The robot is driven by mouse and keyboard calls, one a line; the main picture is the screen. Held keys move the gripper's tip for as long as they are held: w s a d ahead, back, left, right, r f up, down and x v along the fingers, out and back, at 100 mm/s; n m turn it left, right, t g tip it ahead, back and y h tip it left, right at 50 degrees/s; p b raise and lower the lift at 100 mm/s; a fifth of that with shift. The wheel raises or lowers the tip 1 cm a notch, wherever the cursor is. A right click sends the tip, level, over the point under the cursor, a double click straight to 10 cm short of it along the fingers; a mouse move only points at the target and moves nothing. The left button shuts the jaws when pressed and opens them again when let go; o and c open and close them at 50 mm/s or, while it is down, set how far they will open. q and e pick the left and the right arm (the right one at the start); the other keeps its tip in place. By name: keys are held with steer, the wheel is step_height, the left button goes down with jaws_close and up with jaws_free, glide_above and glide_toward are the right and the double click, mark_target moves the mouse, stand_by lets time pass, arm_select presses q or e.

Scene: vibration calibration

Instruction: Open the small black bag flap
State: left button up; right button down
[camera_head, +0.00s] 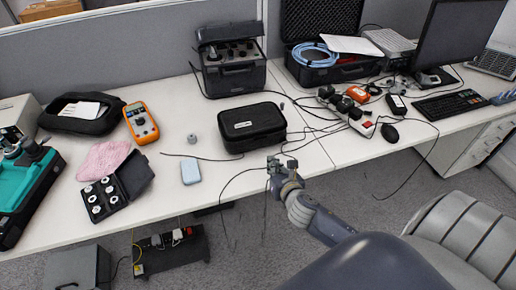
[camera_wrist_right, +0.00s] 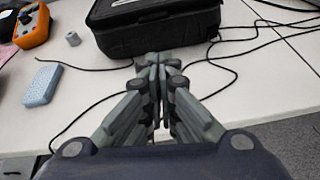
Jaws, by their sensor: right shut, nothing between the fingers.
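The small black bag (camera_head: 252,127) lies on the white table in the middle of the head view, with its lid closed and a pale label on top. In the right wrist view the black bag (camera_wrist_right: 155,27) is at the top, just beyond the fingertips. My right gripper (camera_head: 279,163) is shut and empty near the table's front edge, in front of the bag's lower right corner. The closed fingers of the right gripper (camera_wrist_right: 154,62) overlap the bag's front lower edge in the wrist view; I cannot tell whether they touch it. My left gripper is not in view.
A light blue box (camera_head: 190,172) and a small grey cylinder (camera_head: 192,139) stand left of the bag. Black cables (camera_head: 305,135) run across the table on the right. A larger black case (camera_head: 232,75) stands behind. A grey chair (camera_head: 465,235) is at the lower right.

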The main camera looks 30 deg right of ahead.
steer(key=shift+w+a+r+n, duration=0.1)
steer(key=shift+w+r+n, duration=0.4)
steer(key=shift+n, duration=0.3)
steer(key=shift+w, duration=0.25)
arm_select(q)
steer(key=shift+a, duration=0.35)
arm_select(e)
steer(key=x, duration=0.9)
steer(key=shift+w+f, duration=0.1)
steer(key=shift+w, duration=0.15)
